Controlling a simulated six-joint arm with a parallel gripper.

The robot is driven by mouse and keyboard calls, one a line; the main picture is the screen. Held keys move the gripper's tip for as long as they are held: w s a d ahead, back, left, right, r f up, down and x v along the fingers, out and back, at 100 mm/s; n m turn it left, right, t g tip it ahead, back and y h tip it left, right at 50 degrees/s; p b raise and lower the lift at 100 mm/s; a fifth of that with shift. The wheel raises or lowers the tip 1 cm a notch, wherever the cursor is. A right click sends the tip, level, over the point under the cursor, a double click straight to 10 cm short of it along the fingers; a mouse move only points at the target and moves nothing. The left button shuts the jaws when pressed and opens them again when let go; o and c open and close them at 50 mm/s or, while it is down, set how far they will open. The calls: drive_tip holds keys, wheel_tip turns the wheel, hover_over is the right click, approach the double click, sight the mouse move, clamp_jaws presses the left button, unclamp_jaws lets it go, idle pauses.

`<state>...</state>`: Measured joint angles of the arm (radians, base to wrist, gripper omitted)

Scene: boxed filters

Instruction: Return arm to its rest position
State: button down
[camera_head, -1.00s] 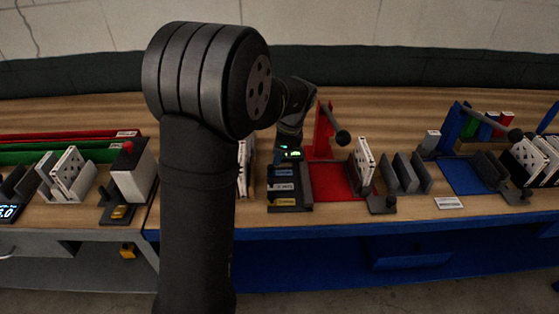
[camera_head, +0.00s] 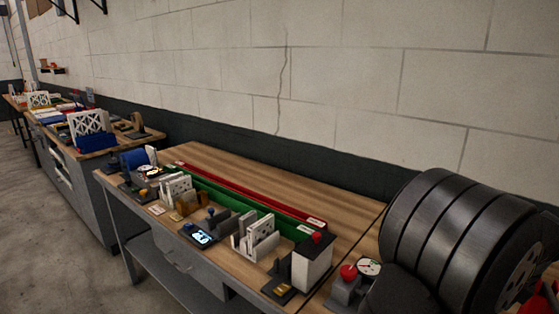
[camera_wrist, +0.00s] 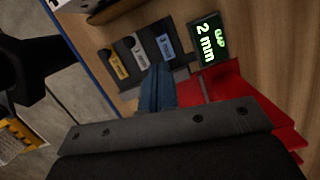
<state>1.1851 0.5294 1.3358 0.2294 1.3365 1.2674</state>
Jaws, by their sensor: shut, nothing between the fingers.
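My gripper (camera_wrist: 157,80) shows in the wrist view with its bluish fingers together and nothing between them. It points over a dark rack holding a yellow tag (camera_wrist: 113,64), a pale grey tag (camera_wrist: 138,52) and a blue tag (camera_wrist: 165,46). A small display (camera_wrist: 207,38) beside the rack reads "GAP 2 mm" in green. A red fixture (camera_wrist: 245,98) lies right of the fingers. Whether the fingers touch anything below cannot be told. In the head view, a large black ribbed joint of my arm fills the right side, and the gripper is out of sight.
In the head view, a wooden bench carries a red rail (camera_head: 250,192), a green rail (camera_head: 236,202), white filters in holders (camera_head: 262,232), a lit display (camera_head: 201,237) and a white box with a red knob (camera_head: 311,264). More benches run to the far left. A block wall stands behind.

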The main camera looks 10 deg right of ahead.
drive_tip(key=x, duration=0.9)
drive_tip(key=shift+a, duration=0.1)
drive_tip(key=c, duration=2)
unclamp_jaws()
drive_tip(key=shift+w+r, duration=0.1)
drive_tip(key=o, duration=1.8)
drive_tip(key=r, duration=0.4)
drive_tip(key=r+n+g+h, duration=0.1)
drive_tip(key=r, duration=0.4)
drive_tip(key=r+g, duration=0.1)
drive_tip(key=r, duration=0.4)
drive_tip(key=shift+w+d+r+n+h, duration=0.1)
drive_tip(key=shift+w+d+n+h, duration=0.1)
drive_tip(key=shift+n+h, duration=0.15)
drive_tip(key=shift+o, duration=1)
drive_tip(key=shift+s+f, duration=0.1)
drive_tip(key=shift+f, duration=0.15)
wheel_tip(320, 180, down, 9)
wheel_tip(320, 180, up, 10)
